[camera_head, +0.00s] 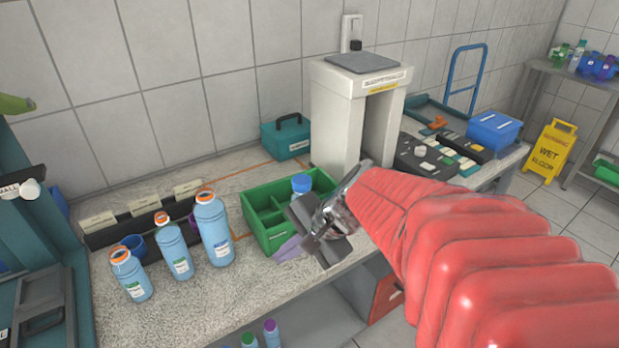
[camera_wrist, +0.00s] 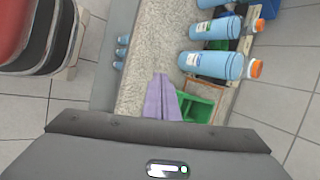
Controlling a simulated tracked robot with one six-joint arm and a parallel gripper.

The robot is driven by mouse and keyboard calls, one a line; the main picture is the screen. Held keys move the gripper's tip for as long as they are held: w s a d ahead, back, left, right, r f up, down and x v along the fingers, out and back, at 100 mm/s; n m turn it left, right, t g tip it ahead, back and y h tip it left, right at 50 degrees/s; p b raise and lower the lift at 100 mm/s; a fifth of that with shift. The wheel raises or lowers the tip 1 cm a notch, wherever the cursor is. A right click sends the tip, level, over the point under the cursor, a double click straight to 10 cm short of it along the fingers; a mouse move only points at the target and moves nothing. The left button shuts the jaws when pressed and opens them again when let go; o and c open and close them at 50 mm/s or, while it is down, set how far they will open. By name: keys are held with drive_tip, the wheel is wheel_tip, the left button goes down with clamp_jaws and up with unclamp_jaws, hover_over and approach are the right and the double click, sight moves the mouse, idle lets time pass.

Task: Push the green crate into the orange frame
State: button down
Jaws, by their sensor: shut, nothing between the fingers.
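The green crate (camera_head: 262,232) stands on the speckled counter, divided into compartments, with a blue-capped bottle (camera_head: 301,186) in it. It shows partly in the wrist view (camera_wrist: 205,92). The orange frame (camera_head: 240,171) is a thin outline on the counter; its lines show behind and left of the crate, and part is hidden by the crate. It also shows in the wrist view (camera_wrist: 208,82). My gripper (camera_head: 283,252) is shut and empty, its purple fingers low at the crate's near side. In the wrist view the fingers (camera_wrist: 160,90) lie beside the crate; I cannot tell whether they touch.
Several blue bottles (camera_head: 214,230) with orange caps stand left of the crate. A teal case (camera_head: 286,138) stands behind it, and a white apparatus (camera_head: 335,120) stands behind right. The counter's front edge is close to my gripper. Speckled counter is bare inside the frame behind the crate.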

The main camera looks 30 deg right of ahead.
drive_tip(key=w+d+f+m+t+h, duration=0.1)
drive_tip(key=d+f+m+t+h, duration=0.1)
drive_tip(key=d+m, duration=0.8)
drive_tip(key=w+d+f+m+t+h, duration=0.1)
drive_tip(key=d+f+m+t, duration=0.3)
drive_tip(key=d+m, duration=0.6)
drive_tip(key=d, duration=0.6)
drive_tip(key=shift+w+d+m+h, duration=0.15)
drive_tip(key=shift+d+m+h, duration=0.2)
drive_tip(key=shift+m+h, duration=0.05)
drive_tip(key=shift+f, duration=0.15)
drive_tip(key=shift+s+f+x, duration=0.15)
drive_tip(key=shift+f+x, duration=0.1)
drive_tip(key=shift+x, duration=1.15)
drive_tip(key=shift+s+f+x, duration=0.2)
drive_tip(key=shift+f+x, duration=0.1)
drive_tip(key=shift+x, duration=1.05)
drive_tip(key=shift+s+f+x, duration=0.15)
drive_tip(key=shift+f+x, duration=0.1)
drive_tip(key=shift+x, duration=1.15)
drive_tip(key=shift+w+a, duration=0.1)
drive_tip(key=shift+w, duration=1.65)
